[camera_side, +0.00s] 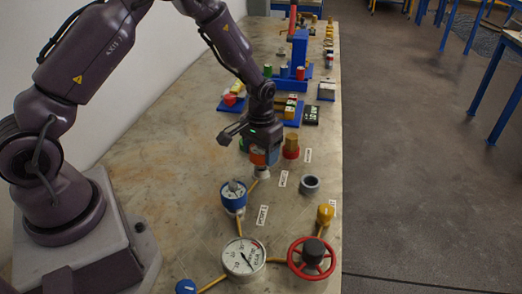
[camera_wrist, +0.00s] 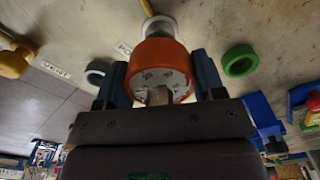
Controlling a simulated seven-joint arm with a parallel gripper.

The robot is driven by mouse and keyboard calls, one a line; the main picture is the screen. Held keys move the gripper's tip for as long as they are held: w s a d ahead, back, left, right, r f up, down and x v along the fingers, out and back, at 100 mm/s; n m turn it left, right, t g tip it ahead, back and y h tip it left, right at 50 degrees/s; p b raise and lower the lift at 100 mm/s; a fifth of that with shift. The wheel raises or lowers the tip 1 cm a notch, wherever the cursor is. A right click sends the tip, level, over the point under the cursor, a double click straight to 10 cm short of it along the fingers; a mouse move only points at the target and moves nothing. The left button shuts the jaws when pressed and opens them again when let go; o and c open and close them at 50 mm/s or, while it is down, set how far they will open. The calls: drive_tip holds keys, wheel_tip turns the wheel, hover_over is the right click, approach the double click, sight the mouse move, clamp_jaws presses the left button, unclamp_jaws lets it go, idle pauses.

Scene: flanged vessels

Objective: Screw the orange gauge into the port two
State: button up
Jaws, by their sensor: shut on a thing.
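My gripper (camera_side: 262,148) is shut on the orange gauge (camera_side: 258,157), above the table in the side view. In the wrist view the gauge (camera_wrist: 163,62) sits between the two blue fingers, its round dial face toward the camera. A pale port fitting (camera_side: 262,174) is directly below the gauge in the side view; it also shows just beyond the gauge in the wrist view (camera_wrist: 160,25). Whether the gauge touches or is seated in that fitting cannot be told. A port label (camera_side: 283,179) lies to the right of this fitting, too small to read surely.
A blue gauge (camera_side: 233,195) stands front left of the fitting. A grey ring (camera_side: 309,185), yellow knob (camera_side: 325,213), red handwheel (camera_side: 311,258) and white dial gauge (camera_side: 243,257) are nearer the camera. A brass part with red base (camera_side: 291,146) stands close right. The table's left side is clear.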

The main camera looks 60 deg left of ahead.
drive_tip(key=shift+f, duration=0.1)
drive_tip(key=shift+f, duration=1)
